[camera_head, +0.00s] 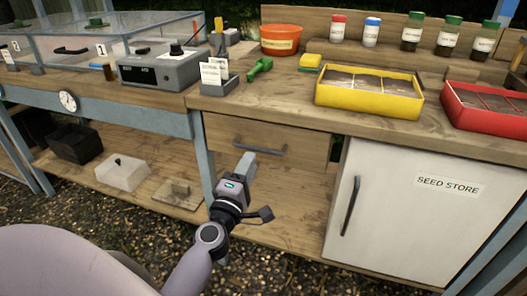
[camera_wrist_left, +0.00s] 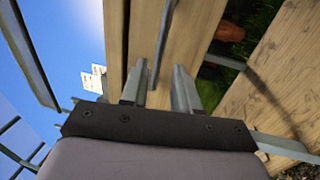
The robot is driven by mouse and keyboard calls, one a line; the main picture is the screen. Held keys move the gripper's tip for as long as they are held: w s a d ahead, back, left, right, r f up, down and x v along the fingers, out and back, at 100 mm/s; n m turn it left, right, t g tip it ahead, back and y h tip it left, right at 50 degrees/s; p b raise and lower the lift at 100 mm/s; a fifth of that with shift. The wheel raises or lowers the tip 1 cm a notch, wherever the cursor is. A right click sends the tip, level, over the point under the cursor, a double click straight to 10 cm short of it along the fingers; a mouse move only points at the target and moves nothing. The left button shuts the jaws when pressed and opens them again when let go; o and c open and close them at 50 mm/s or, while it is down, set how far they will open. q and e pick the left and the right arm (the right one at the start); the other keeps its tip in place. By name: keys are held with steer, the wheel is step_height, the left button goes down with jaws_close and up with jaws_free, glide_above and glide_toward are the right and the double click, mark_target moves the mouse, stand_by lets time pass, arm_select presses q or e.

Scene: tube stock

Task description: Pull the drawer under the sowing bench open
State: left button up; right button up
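The drawer (camera_head: 300,168) has a plain wooden front under the sowing bench (camera_head: 285,108) and looks shut in the head view. Its grey bar handle (camera_head: 268,150) runs across the upper part of the front. My right gripper is not in view.
A white seed store cupboard (camera_head: 395,215) with a dark handle stands right of the drawer. A blue-grey bench leg (camera_head: 203,160) is to the left. A yellow tray (camera_head: 368,103) and a red tray (camera_head: 448,100) sit on the bench. Gravel floor in front is clear.

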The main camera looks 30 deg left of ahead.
mark_target(257, 149)
arm_select(q)
steer(key=shift+x, duration=3.15)
jaws_close()
